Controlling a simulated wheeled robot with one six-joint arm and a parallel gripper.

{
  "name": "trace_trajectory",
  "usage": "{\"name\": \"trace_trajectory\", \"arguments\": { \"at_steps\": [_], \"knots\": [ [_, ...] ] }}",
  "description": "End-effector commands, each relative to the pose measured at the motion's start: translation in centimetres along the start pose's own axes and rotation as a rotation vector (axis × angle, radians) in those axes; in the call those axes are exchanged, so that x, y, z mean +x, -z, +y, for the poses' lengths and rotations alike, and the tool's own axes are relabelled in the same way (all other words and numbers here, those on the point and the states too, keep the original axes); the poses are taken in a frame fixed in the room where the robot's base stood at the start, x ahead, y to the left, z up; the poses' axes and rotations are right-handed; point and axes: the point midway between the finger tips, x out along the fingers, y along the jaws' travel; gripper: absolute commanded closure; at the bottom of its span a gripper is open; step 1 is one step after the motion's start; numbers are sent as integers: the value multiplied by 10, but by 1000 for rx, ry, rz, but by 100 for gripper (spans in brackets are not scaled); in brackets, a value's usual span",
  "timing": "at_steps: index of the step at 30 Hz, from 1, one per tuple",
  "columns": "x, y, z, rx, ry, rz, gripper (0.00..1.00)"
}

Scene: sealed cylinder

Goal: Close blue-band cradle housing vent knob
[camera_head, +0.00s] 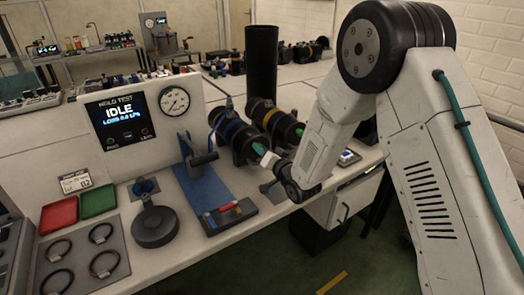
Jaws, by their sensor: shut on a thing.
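Two black cylinder housings lie side by side in cradles on the bench, near the middle of the head camera view. The left housing (236,136) shows a blue band near its back end. My gripper (266,158) is at the front end of this left housing, shut on its small green vent knob (259,148). The fingertips and my wrist partly hide the knob, so its turned position cannot be told. The right housing (281,125) has its own green knob (300,132), apart from my gripper.
A test panel (148,118) with a gauge and a screen reading IDLE stands left. In front are a blue fixture (205,185), a black round part (154,226), red and green trays, and several rings. A tall black tube (261,62) rises behind the housings. My arm covers the right side.

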Motion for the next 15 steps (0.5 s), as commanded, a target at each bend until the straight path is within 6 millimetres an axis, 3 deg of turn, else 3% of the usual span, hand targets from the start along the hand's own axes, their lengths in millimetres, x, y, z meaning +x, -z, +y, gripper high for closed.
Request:
{"name": "trace_trajectory", "arguments": {
  "at_steps": [15],
  "knots": [
    [-1,-3,0,123,-2,-6,99]
  ]
}}
